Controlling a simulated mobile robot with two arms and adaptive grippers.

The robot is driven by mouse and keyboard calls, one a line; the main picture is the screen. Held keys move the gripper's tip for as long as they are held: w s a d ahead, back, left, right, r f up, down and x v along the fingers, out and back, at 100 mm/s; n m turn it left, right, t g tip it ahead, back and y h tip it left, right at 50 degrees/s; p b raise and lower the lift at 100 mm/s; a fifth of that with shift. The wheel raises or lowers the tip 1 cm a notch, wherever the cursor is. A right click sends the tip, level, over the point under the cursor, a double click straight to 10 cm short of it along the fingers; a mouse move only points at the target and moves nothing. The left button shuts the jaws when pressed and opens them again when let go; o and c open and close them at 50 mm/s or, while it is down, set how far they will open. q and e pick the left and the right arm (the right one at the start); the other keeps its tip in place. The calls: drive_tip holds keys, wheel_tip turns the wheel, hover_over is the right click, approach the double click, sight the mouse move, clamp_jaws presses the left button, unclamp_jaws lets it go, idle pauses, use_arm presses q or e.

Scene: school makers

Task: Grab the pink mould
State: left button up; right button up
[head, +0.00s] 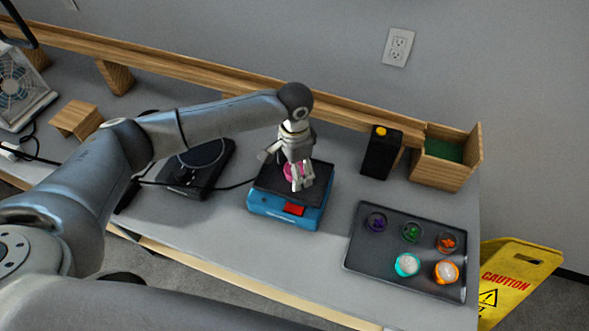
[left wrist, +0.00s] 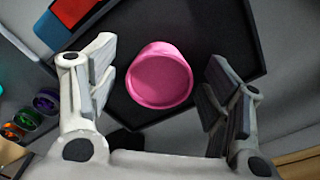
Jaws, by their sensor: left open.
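The pink mould (head: 290,171) sits on the dark top plate of a blue scale (head: 262,205), partly hidden by my left gripper in the head view. In the left wrist view the pink mould (left wrist: 161,76) is a round cup lying between the two fingers. My left gripper (head: 299,183) is directly over the scale, pointing down. In the left wrist view the left gripper (left wrist: 160,85) is open, with a finger on each side of the mould and a visible gap to both. My right gripper is not in view.
A dark tray (head: 386,257) with several small coloured cups lies to the right. A black box (head: 381,155) and a wooden box (head: 440,172) stand behind it. A black plate device (head: 200,178) is left of the scale. A wooden ledge (head: 200,72) runs along the wall.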

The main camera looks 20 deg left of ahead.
use_arm(q)
drive_tip(key=shift+c, duration=0.4)
drive_tip(key=c, duration=1.2)
drive_tip(key=shift+r, duration=0.1)
